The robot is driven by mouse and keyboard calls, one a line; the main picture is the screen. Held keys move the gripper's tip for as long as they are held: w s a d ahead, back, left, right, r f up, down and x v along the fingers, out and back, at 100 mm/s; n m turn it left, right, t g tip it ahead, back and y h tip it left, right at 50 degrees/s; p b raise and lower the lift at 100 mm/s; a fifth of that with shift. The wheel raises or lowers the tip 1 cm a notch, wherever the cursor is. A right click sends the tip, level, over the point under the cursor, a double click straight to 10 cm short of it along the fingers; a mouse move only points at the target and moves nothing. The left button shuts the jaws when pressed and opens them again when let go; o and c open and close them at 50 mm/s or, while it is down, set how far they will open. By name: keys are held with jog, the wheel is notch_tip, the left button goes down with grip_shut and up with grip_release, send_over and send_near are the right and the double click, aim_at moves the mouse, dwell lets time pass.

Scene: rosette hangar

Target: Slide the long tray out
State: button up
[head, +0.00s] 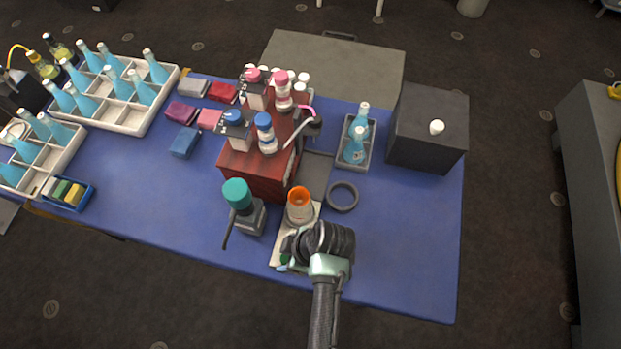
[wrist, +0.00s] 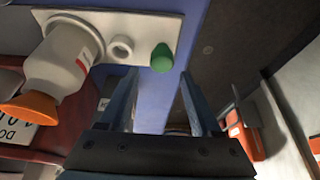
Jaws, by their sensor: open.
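The long tray is most likely the narrow cream tray (head: 279,245) on the blue table, in front of the dark red case; it also shows in the wrist view (wrist: 150,30). On it stands a white bottle with an orange top (head: 299,206). The wrist view also shows a white ring (wrist: 121,48) and a green knob (wrist: 162,58) at the tray's right end. My gripper (wrist: 160,98) is open, with nothing between its fingers, and appears below the knob end in that view. In the head view my arm covers part of the tray and hides the fingertips.
The dark red case (head: 255,172) carries bottles and boxes. A teal-topped device (head: 240,205) stands left of the tray, a black ring (head: 342,197) to its right. A small grey bottle tray (head: 370,163) and a black box (head: 428,130) stand behind. The front right table is clear.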

jog(key=shift+r+p, duration=2.15)
jog(key=shift+r, duration=0.35)
